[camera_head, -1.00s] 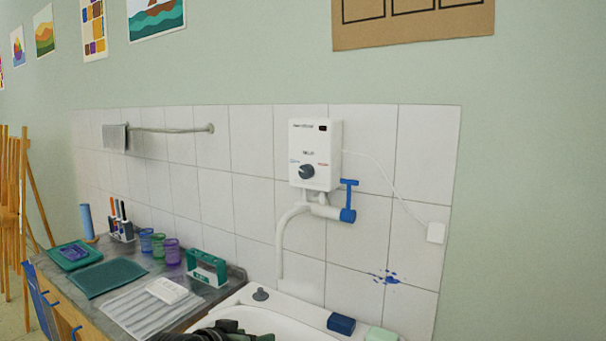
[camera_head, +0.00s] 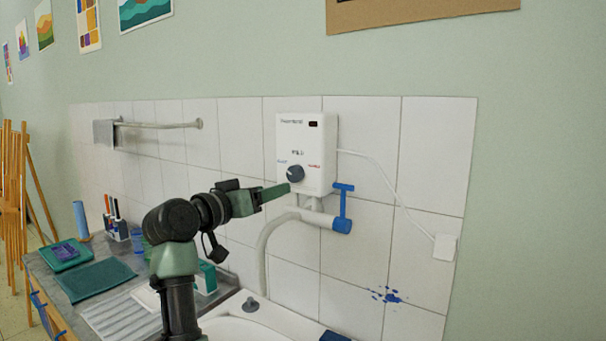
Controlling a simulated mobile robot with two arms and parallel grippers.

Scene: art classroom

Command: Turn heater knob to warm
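The white heater (camera_head: 309,138) is mounted on the tiled wall. Its dark round knob (camera_head: 295,174) sits low on the front, between a small blue label at its upper left and a small red label at its right. The knob's exact pointing direction is too small to tell. My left gripper (camera_head: 287,188) is raised, with its green fingers pointing right, and its tip appears just below and left of the knob. Contact cannot be made out. The fingers are seen edge-on, so their opening is unclear. My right gripper is out of view.
A blue-handled tap (camera_head: 343,208) and a curved pale spout (camera_head: 263,245) are under the heater. A white cable runs to a wall box (camera_head: 445,247). The sink (camera_head: 245,329) is below; a counter (camera_head: 52,290) with cups and trays lies left.

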